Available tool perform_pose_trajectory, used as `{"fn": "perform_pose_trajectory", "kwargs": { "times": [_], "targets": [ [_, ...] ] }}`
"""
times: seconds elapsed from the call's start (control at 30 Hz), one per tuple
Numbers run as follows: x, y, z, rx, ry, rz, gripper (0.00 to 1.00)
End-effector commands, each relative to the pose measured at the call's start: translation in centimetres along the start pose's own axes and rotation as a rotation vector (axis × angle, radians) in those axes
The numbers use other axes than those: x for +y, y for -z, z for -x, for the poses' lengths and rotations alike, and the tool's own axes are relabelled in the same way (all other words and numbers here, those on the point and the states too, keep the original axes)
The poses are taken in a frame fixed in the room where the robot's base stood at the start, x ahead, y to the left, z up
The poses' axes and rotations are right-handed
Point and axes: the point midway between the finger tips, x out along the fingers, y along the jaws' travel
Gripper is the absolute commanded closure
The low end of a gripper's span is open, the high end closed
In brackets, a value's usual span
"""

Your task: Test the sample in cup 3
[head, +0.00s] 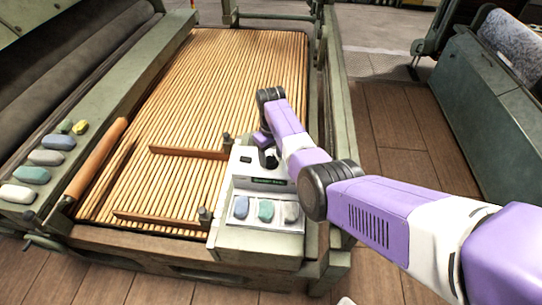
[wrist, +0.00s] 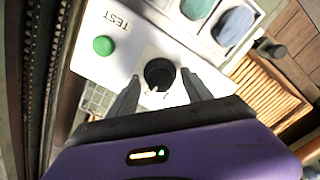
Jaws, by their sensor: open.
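The tester (head: 230,235) is a pale box at the apron's near right corner. Its front tray holds three samples in a row: blue (head: 241,207), green (head: 265,210) and grey (head: 291,212). No cup numbers are readable. In the wrist view, a black round knob (wrist: 160,74) stands on the white panel, beside a green button (wrist: 103,45) marked TEST. My gripper (wrist: 160,77) is open, with one finger on each side of the knob. Contact cannot be told. The green sample (wrist: 197,8) and blue sample (wrist: 235,25) also show there; the grey one does not.
The slatted wooden apron (head: 215,80) fills the left, with wooden bars (head: 160,221) near the tester. Several coloured stones (head: 45,157) lie on the ledge at far left, beside a wooden roller (head: 100,158). A green frame rail (head: 345,110) runs right of the tester.

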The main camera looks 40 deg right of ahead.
Motion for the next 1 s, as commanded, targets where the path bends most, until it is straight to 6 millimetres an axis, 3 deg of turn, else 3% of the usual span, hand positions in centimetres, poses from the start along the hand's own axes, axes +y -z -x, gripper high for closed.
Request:
{"fn": "perform_pose_trajectory", "kwargs": {
  "times": [0.1,0.4,0.73,1.0],
  "targets": [
    [0.01,0.0,0.03,0.0,0.0,0.0,0.42],
    [0.01,0.0,0.04,0.0,0.0,0.0,1.0],
    [0.0,0.0,0.04,0.0,0.0,-0.045,1.0],
    [-0.01,0.02,0.04,0.0,0.001,-0.215,1.0]
  ]
}}
